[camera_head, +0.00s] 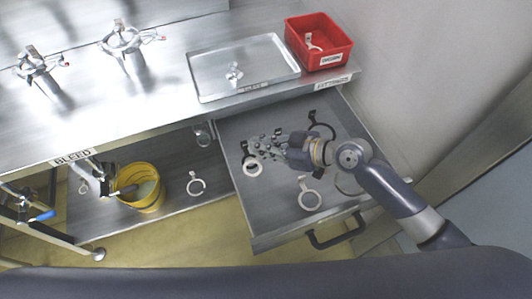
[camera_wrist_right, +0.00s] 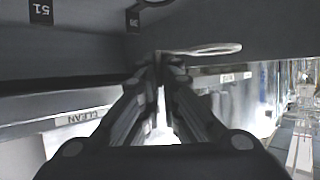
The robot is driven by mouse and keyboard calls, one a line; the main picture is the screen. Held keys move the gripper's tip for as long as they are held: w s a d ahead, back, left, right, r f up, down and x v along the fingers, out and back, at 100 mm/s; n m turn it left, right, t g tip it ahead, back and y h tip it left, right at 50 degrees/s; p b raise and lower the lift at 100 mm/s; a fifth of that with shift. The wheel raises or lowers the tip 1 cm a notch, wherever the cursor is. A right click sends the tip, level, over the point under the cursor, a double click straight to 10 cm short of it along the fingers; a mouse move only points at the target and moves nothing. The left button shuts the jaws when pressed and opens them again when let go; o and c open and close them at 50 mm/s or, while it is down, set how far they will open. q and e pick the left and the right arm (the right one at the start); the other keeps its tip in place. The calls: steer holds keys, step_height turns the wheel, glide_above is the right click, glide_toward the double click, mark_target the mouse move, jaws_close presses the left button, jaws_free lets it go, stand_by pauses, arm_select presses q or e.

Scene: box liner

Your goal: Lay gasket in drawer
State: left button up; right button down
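An open grey drawer (camera_head: 270,225) sits under the right end of the bench. My right gripper (camera_head: 262,149) is over its left part. The gripper appears shut on this gasket, above the drawer floor. Another pale ring (camera_head: 310,199) lies in the drawer front, and a dark ring (camera_head: 317,124) lies farther back. My left gripper is not in view.
A metal tray (camera_head: 215,63) and a red bin (camera_head: 337,55) stand on the bench above the drawer. A yellow bucket (camera_head: 150,200) and a loose ring (camera_head: 196,184) are on the lower shelf. The drawer handle (camera_head: 337,237) projects at the front.

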steer(key=shift+f, duration=2)
steer(key=shift+f+b, duration=0.15)
steer(key=shift+b, duration=0.2)
steer(key=shift+f+b, duration=0.5)
steer(key=shift+b, duration=0.1)
steer(key=c, duration=1.8)
jaws_free()
steer(key=shift+r, duration=0.1)
